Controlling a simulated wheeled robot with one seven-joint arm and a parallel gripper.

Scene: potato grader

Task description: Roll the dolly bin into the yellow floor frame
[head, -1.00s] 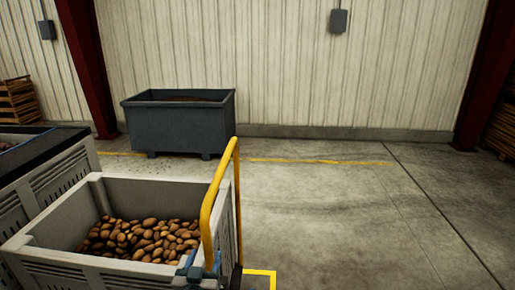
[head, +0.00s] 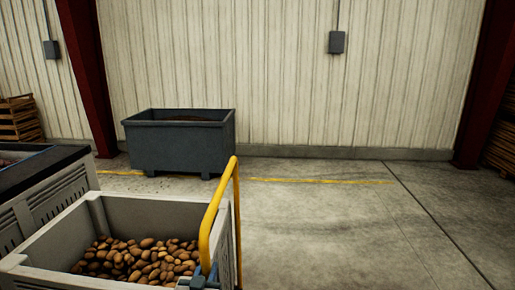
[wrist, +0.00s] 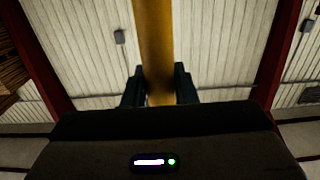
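The dolly bin (head: 60,236) is a grey crate of brown potatoes at the lower left of the head view, cut off by the bottom edge. Its yellow push handle (head: 207,225) rises at its right side. The handle also runs upright through the middle of the wrist view (wrist: 154,45). My gripper (wrist: 160,88) has a dark finger on each side of the handle bar, close against it, and appears shut on it. In the head view, only a small bluish part of my gripper shows low beside the handle.
A dark grey bin (head: 180,145) stands ahead near the wall. Another grey crate (head: 50,195) is close on the left. A thin yellow floor line (head: 310,181) crosses the floor ahead. The concrete floor to the right is clear, up to the wall and red columns.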

